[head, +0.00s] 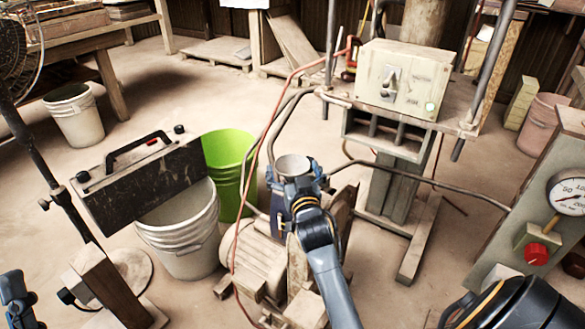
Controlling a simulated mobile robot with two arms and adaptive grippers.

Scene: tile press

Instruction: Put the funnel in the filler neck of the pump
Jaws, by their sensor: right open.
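The pump (252,262) stands on the floor at the lower middle, with a pale ribbed body. The pale grey funnel (293,166) shows its round wide mouth upward above the pump's rear part. It looks about upright. My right gripper (293,178) is open, with its blue fingers on either side of the funnel. Whether the fingers touch it cannot be told. The gripper and wrist hide the funnel's lower part and the filler neck, so I cannot see whether the spout is in the neck. My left gripper (16,299) is partly in view at the lower left edge, away from the pump.
A green bucket (229,160) and a white bucket (186,250) stand left of the pump, with a dark handled box (135,180) over the white one. A press with a control box (405,75) stands behind. A red hose runs close by the pump. A gauge panel (540,215) is at right.

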